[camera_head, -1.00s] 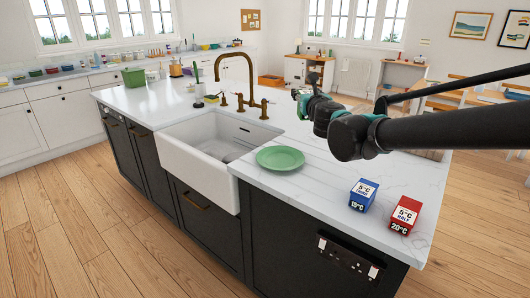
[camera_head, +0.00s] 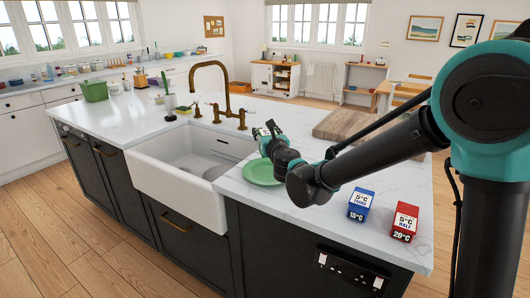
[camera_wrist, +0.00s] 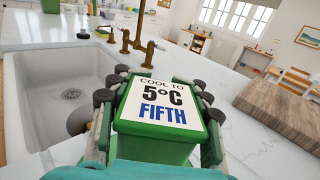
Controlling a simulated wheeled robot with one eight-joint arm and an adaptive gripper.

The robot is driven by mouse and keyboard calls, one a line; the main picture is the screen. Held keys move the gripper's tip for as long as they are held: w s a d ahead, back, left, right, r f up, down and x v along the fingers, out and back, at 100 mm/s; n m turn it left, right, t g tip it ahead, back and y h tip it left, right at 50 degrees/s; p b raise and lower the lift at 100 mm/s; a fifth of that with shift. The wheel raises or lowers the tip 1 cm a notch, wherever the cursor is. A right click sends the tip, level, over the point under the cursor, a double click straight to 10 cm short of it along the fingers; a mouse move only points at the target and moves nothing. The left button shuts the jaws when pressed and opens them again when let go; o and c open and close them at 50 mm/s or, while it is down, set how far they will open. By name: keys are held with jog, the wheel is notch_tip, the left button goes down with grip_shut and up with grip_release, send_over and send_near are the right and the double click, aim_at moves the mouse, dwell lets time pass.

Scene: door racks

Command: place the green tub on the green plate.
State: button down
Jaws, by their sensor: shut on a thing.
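The green tub (camera_wrist: 157,110) is in my gripper, with a white top label reading "COOL TO 5°C FIFTH". My gripper (camera_wrist: 158,100) has its fingers along both sides of the tub. In the head view my gripper (camera_head: 268,132) is over the counter, just beyond the plate, and the tub is mostly hidden there by the wrist. The green plate (camera_head: 256,174) lies on the white counter right of the sink, partly covered by my arm.
The white sink (camera_head: 150,176) opens left of the plate, with a brass faucet (camera_head: 228,90) behind it. A wooden board (camera_head: 350,122) lies to the right. A blue carton (camera_head: 361,204) and a red carton (camera_head: 404,221) stand near the front edge. A green bin (camera_head: 95,91) stands far left.

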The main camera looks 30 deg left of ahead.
notch_tip(320, 180, down, 8)
jog(key=shift+f, duration=0.1)
dwell(0.4)
jog(key=c, duration=0.7)
grip_release()
jog(key=shift+d, duration=0.1)
jog(key=v, duration=1.2)
